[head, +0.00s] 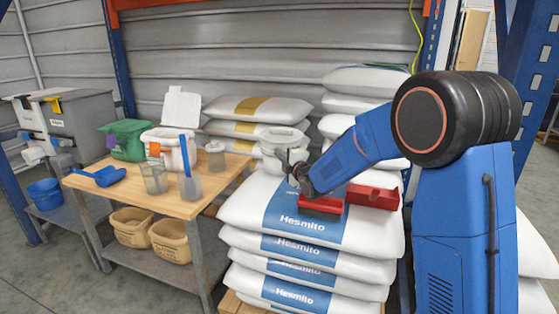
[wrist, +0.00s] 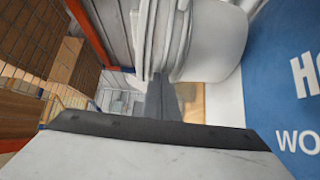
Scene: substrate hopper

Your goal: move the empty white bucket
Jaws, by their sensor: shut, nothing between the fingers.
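A white bucket (head: 276,152) stands on top of the front stack of white sacks, near its back left edge. Its inside cannot be made out. My gripper (head: 293,164) is at the bucket's right front side, low over the top sack, and it partly covers the bucket. In the wrist view the bucket's pale rounded side and ridged rim (wrist: 218,42) fill the upper middle, close to the fingers. My gripper is shut with nothing held between its fingers. Whether it touches the bucket cannot be told.
A wooden table (head: 150,195) at left holds another white bucket (head: 172,150), a green bin (head: 127,140), clear jugs and a blue scoop. More sacks (head: 258,108) stand behind.

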